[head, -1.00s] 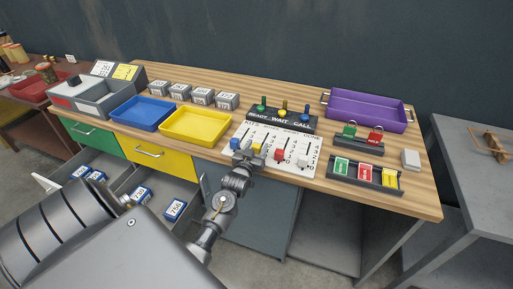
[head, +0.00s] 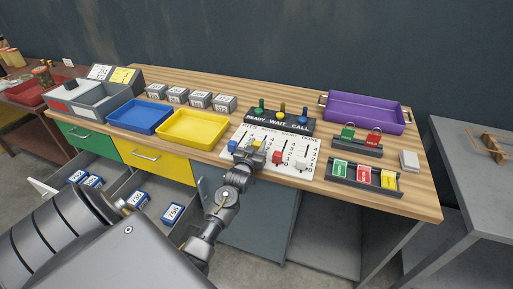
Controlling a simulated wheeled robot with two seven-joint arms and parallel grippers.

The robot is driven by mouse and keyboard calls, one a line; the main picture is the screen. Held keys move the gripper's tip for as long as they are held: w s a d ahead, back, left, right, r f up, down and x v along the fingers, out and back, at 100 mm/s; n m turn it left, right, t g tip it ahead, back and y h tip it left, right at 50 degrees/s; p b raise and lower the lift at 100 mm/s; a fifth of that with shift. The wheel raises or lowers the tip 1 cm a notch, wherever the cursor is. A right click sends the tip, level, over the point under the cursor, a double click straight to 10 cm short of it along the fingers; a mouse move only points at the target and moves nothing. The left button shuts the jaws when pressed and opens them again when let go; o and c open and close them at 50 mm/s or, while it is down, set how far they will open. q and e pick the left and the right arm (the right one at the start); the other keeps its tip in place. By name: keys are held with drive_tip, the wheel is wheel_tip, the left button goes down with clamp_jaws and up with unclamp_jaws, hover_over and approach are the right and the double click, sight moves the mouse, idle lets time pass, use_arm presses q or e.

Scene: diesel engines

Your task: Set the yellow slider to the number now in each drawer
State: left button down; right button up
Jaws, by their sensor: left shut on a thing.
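The white slider board (head: 270,150) lies on the bench with blue, yellow, red and white sliders over numbered scales. My left gripper (head: 248,156) is over the board's left part, shut on the yellow slider (head: 256,145), whose top shows just beyond the fingers. The blue slider (head: 232,146) is just left of the fingers. The red slider (head: 278,157) and white slider (head: 300,164) stand to the right. My right gripper is not in view.
A blue tray (head: 140,116) and yellow tray (head: 193,129) lie left of the board. The ready-wait-call lever block (head: 282,119) stands behind it. A purple tray (head: 366,109) and a rack of coloured tags (head: 364,178) are to the right.

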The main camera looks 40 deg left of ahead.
use_arm(q)
drive_tip(key=c, duration=1)
unclamp_jaws()
drive_tip(key=shift+c, duration=0.2)
drive_tip(key=b+v, duration=0.1)
drive_tip(key=v, duration=0.9)
drive_tip(key=shift+s+d+b, duration=0.2)
drive_tip(key=shift+s+b, duration=0.15)
drive_tip(key=shift+b, duration=0.05)
drive_tip(key=shift+f, duration=0.1)
